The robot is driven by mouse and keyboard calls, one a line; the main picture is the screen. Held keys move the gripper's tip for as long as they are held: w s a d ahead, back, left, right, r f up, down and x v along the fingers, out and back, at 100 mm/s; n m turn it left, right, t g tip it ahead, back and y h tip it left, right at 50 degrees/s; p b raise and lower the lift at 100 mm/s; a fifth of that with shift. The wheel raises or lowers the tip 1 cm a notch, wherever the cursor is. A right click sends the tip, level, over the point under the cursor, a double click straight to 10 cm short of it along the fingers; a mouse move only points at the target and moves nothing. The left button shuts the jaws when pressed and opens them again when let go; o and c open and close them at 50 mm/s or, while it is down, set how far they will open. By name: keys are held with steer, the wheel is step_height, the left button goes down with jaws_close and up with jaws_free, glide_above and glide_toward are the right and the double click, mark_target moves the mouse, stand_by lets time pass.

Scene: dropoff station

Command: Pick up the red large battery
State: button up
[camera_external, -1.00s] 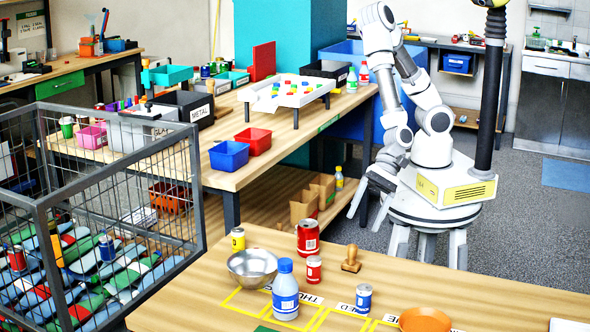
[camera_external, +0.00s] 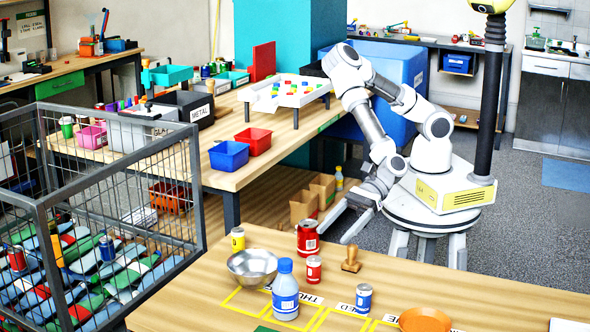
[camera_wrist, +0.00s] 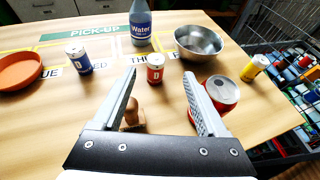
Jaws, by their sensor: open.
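The red battery (camera_external: 314,270), marked D, stands upright on the near table. In the wrist view the red battery (camera_wrist: 155,70) stands beyond and roughly between my fingertips, apart from them. My gripper (camera_wrist: 161,76) is open and empty. In the external view my gripper (camera_external: 338,226) is at the far edge of this table, beyond the red battery. A larger red can (camera_external: 308,238) with a metal top stands close to the battery; in the wrist view the red can (camera_wrist: 221,93) is partly behind my right finger.
A wooden stamp (camera_wrist: 132,113) stands near my left finger. A metal bowl (camera_external: 252,266), water bottle (camera_external: 285,290), yellow can (camera_external: 238,240), blue battery (camera_external: 364,298) and orange bowl (camera_external: 425,320) stand around. Bare wood lies right of the stamp.

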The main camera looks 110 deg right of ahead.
mark_target(315, 257)
steer(key=x, duration=0.8)
steer(key=shift+s+a+f, duration=0.2)
steer(key=shift+a, duration=0.05)
steer(key=shift+c, duration=0.3)
jaws_close()
